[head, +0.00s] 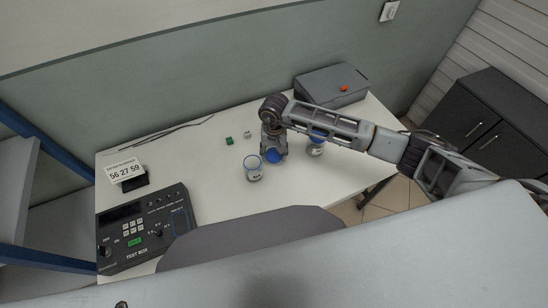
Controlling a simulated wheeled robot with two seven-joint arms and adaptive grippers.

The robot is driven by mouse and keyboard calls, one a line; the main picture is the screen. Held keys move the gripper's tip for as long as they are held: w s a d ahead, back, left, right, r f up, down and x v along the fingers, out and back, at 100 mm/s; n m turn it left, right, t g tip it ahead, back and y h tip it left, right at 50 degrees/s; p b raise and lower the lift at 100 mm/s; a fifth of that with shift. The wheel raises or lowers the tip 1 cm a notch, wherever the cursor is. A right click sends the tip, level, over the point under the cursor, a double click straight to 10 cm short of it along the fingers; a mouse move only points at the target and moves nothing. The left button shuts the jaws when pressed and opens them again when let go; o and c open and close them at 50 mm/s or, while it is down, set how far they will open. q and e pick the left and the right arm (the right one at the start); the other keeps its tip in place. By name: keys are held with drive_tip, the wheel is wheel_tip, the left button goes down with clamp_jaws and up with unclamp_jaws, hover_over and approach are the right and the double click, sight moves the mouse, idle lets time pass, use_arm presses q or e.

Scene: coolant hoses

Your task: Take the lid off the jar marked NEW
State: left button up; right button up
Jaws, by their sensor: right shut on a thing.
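My right gripper (272,150) points down over the white table and is shut on a blue lid (273,157). Just left of and nearer than it stands a clear jar (254,175) with a bluish rim and a small label; its top looks open. A second jar (316,151) with blue at its top stands to the right, partly hidden behind my right arm. The labels are too small to read, so I cannot tell which jar is marked NEW. My left gripper is not in view.
On the white table (215,185) are a grey box (325,84) with a red item on top, a small green cube (229,141), a small white cube (248,134), a dark test box (145,230) and a number sign (125,172). The table's middle left is clear.

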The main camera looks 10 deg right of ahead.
sight(274, 154)
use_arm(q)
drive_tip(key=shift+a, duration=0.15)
use_arm(e)
drive_tip(key=shift+f, duration=0.5)
wheel_tip(274, 154, down, 2)
drive_tip(key=shift+f, duration=0.5)
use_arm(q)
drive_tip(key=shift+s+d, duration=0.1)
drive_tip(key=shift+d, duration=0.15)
